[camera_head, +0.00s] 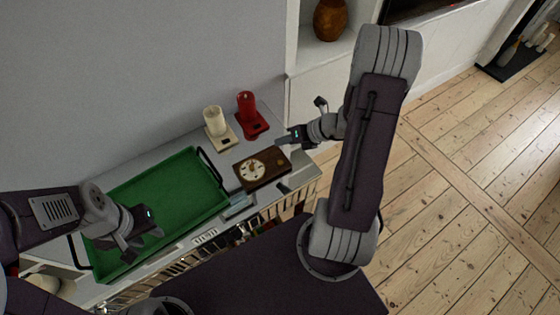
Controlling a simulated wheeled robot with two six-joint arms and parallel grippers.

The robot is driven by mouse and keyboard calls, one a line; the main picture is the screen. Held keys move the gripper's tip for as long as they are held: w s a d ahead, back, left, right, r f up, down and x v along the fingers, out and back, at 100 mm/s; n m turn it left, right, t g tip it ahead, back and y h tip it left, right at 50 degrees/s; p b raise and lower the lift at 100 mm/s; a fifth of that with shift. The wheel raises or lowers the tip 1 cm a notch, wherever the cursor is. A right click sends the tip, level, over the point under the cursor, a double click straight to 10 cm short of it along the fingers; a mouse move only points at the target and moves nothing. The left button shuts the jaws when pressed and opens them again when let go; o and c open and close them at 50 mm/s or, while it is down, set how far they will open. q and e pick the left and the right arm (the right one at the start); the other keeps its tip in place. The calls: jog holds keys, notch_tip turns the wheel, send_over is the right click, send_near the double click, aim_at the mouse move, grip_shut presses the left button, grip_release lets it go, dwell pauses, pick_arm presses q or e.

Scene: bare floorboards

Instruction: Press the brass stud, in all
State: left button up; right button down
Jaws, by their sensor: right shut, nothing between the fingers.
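A dark wooden box (270,179) with a round cream dial (252,170) on its top stands at the right end of the narrow counter. Small brass-coloured details show on and beside the dial, but they are too small to tell which is the stud. My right gripper (280,141) is shut and empty, pointing left, just past the back edge of the box; I cannot tell its height above it. My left gripper (142,247) appears open and empty over the near side of the green tray.
The green tray (165,192) with dark handles fills the counter's left and middle. Behind the box stand a cream dispenser (213,121) and a red dispenser (247,108), close to my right gripper. A grey-blue item (238,205) lies by the tray's right end.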

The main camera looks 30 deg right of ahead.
jog(key=b, duration=0.8)
send_over(283, 163)
notch_tip(283, 163, down, 8)
jog(key=shift+a, duration=0.1)
jog(key=shift+s+f, duration=0.1)
jog(key=shift+f, duration=0.3)
jog(key=shift+f, duration=0.1)
dwell(1.0)
jog(key=shift+f+b, duration=0.25)
jog(key=shift+b, duration=0.15)
